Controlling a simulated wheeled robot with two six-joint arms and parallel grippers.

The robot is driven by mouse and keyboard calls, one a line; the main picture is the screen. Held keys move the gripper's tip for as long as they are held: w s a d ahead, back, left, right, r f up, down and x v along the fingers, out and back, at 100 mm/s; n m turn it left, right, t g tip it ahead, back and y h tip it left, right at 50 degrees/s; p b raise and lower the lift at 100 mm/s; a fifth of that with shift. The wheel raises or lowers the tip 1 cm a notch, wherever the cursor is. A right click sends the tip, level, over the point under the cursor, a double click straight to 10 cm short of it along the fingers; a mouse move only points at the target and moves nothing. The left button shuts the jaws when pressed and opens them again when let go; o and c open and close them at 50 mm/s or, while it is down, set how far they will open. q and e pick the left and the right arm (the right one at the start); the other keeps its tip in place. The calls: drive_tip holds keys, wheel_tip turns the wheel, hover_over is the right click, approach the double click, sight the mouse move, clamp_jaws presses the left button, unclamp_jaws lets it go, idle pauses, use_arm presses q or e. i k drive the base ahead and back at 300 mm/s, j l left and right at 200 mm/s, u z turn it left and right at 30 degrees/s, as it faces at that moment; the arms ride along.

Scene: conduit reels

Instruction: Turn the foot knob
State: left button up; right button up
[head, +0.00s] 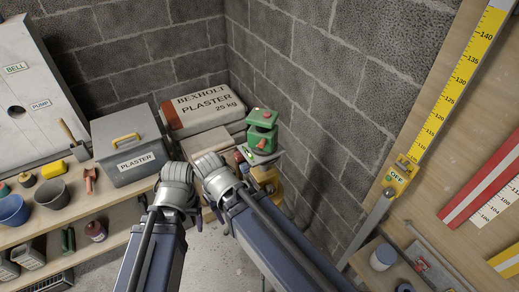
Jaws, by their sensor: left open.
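A green device (262,131) with red parts stands in the corner by the right-hand block wall, on a small grey plate (263,156). I cannot make out a foot knob for certain; small reddish details show low on the device. My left gripper (178,174) is open, in front of the shelf and to the left of the device, apart from it. My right gripper (207,165) is closer to the device, just left of and below it; its fingers are hidden behind its own wrist.
A grey plaster box (127,164) and plaster sack (203,109) stand left of the device. A yellow object (268,179) sits below the plate. Buckets, including a blue one (12,211), are at left. A yellow measuring staff (460,80) leans on the board at right.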

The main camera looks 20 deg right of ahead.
sight(238, 157)
drive_tip(key=j+z, duration=0.15)
drive_tip(key=z, duration=0.25)
drive_tip(key=j+z, duration=0.2)
drive_tip(key=z, duration=0.25)
drive_tip(key=j+z, duration=0.15)
drive_tip(key=z, duration=0.25)
drive_tip(key=k+j+z, duration=0.2)
drive_tip(key=j, duration=0.25)
drive_tip(key=k+j+z, duration=0.2)
drive_tip(key=j, duration=0.2)
drive_tip(key=j+z, duration=0.15)
drive_tip(key=j, duration=0.25)
drive_tip(key=k+j+z, duration=0.2)
drive_tip(key=k+j, duration=0.35)
drive_tip(key=j, duration=0.25)
drive_tip(key=k+j, duration=0.2)
drive_tip(key=j, duration=0.15)
